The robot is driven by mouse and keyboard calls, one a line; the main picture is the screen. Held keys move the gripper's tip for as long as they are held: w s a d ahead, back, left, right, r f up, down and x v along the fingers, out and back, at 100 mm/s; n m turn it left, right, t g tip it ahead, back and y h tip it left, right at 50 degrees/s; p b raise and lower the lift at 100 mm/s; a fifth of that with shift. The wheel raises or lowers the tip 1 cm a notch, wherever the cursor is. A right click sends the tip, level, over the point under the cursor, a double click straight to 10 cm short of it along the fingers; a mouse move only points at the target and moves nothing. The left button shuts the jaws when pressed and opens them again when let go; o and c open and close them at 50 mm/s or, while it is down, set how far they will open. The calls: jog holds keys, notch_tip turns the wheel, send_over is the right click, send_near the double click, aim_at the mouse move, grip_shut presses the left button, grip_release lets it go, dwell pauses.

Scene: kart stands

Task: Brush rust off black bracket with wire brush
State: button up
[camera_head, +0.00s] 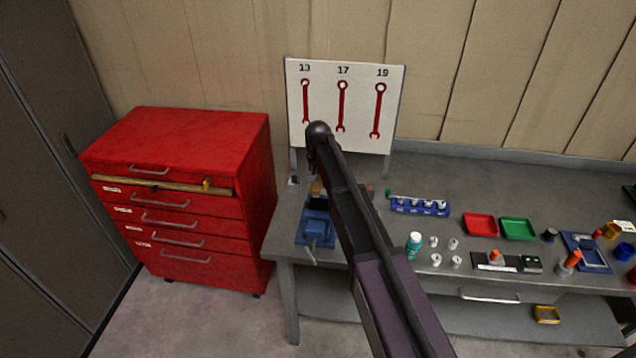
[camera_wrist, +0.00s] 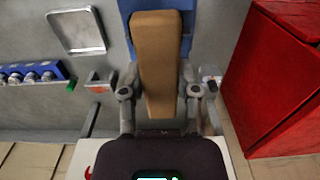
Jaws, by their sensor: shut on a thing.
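My gripper (camera_wrist: 160,80) is shut on a tan wooden block, which I take to be the wire brush (camera_wrist: 158,45), in the wrist view. Its bristles are not visible. In the head view my arm hides most of the gripper, and a bit of the tan brush (camera_head: 317,187) shows left of the arm. The blue vise (camera_head: 314,228) stands at the bench's left end, just in front of the brush. A dark piece at the vise's top, probably the black bracket (camera_head: 318,203), sits close to the brush. Whether they touch, and any rust, I cannot tell.
A red drawer cabinet (camera_head: 190,200) stands left of the bench. A wrench board (camera_head: 360,95) rises behind the vise. A blue socket holder (camera_head: 419,206), red tray (camera_head: 480,224), green tray (camera_head: 517,229) and small bottle (camera_head: 414,244) are on the bench to the right.

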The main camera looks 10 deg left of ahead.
jog(key=shift+r, duration=0.1)
jog(key=shift+r+p, duration=1.45)
jog(key=shift+p, duration=0.1)
jog(key=shift+s+f, duration=0.1)
jog(key=shift+f, duration=0.1)
